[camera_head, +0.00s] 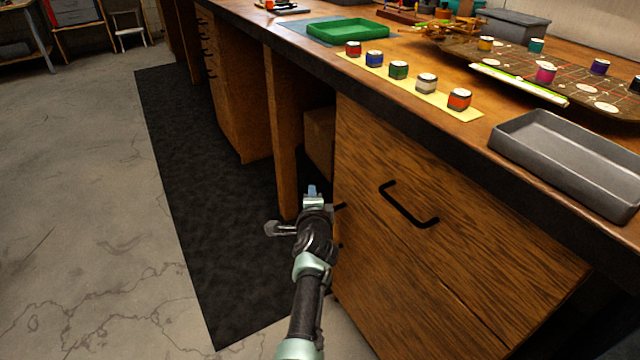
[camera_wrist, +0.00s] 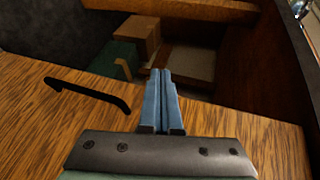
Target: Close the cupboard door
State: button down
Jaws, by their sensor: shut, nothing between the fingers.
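A wood-grained cupboard front (camera_head: 450,240) with a black bar handle (camera_head: 408,205) is under the workbench. Left of it is an open, dark bay holding a brown box (camera_head: 320,145). My gripper (camera_head: 312,190) is by the front's left edge, its blue fingers shut and empty. In the wrist view, my fingertips (camera_wrist: 162,78) overlap the edge of a wooden panel (camera_wrist: 45,125) and point towards the open space. A black handle (camera_wrist: 88,92) is on that panel, left of my fingers. I cannot tell whether the fingers touch the panel, or how far the door stands open.
The brown box (camera_wrist: 138,38) and a green item (camera_wrist: 115,60) are in the bay. A wooden drawer unit (camera_head: 235,90) stands farther left. The benchtop holds a grey tray (camera_head: 575,160), a green tray (camera_head: 348,29) and several paint jars. A dark mat (camera_head: 200,190) covers clear floor.

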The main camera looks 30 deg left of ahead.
jog(key=s+a+r+p, duration=0.2)
jog(key=s+a+p, duration=0.1)
jog(key=s+p, duration=0.3)
jog(key=shift+a+p, duration=0.3)
jog(key=shift+a, duration=0.1)
jog(key=shift+s, duration=0.1)
